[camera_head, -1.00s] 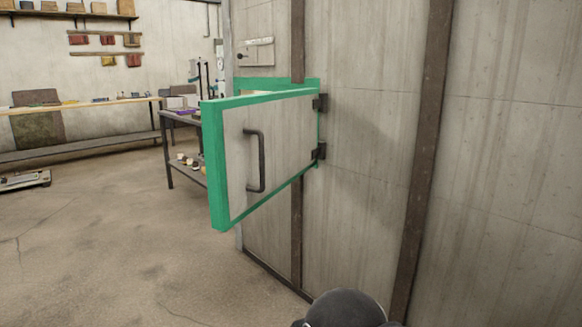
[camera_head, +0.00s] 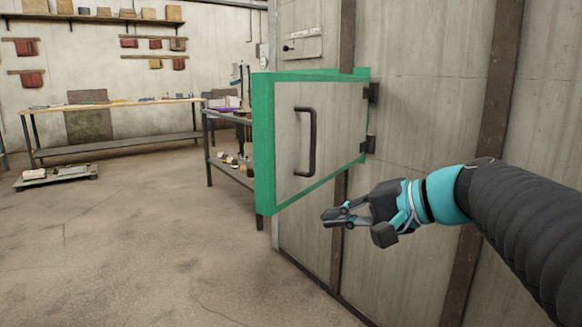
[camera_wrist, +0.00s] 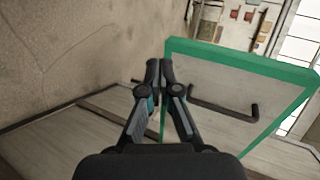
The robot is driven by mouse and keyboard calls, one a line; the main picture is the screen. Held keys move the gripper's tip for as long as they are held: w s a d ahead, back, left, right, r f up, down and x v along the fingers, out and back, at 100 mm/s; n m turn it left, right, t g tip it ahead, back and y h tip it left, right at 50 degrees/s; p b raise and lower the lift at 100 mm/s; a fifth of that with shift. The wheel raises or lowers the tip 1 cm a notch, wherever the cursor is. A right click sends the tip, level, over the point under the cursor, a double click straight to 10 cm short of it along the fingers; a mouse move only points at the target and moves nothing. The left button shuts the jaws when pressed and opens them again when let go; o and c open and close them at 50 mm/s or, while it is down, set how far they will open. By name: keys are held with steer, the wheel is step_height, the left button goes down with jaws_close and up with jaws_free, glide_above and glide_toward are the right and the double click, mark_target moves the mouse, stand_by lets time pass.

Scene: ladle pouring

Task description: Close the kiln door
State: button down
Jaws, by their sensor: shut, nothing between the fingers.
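The kiln door (camera_head: 340,125) stands swung open from the kiln wall (camera_head: 422,115), with a green edge frame and hinges on its right side. Its dark bar handle (camera_head: 312,140) is upright on the face towards me. My gripper (camera_head: 326,218) is shut and empty, below and to the right of the handle, apart from the door in the head view. In the wrist view my gripper (camera_wrist: 158,64) points up the picture, and the door (camera_wrist: 225,80) with its handle (camera_wrist: 222,108) shows to its right. The opening behind the door is mostly hidden.
A dark metal table (camera_head: 222,155) with small items stands behind the door. A long workbench (camera_head: 115,105) and wall shelves (camera_head: 95,18) are at the back left. A low pallet (camera_head: 55,176) lies on the floor. The floor left of the door is clear.

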steer(key=w+d+r+t+y+b, duration=0.2)
steer(key=w+d+r+t+y, duration=0.15)
steer(key=w+r, duration=0.35)
glide_toward(281, 148)
steer(key=shift+m+g+y, duration=0.25)
steer(key=shift+m+g, duration=0.15)
steer(key=shift+g, duration=0.05)
steer(key=x, duration=0.7)
steer(key=shift+w+r+p, duration=0.1)
steer(key=shift+w+p, duration=0.1)
steer(key=shift+p, duration=0.1)
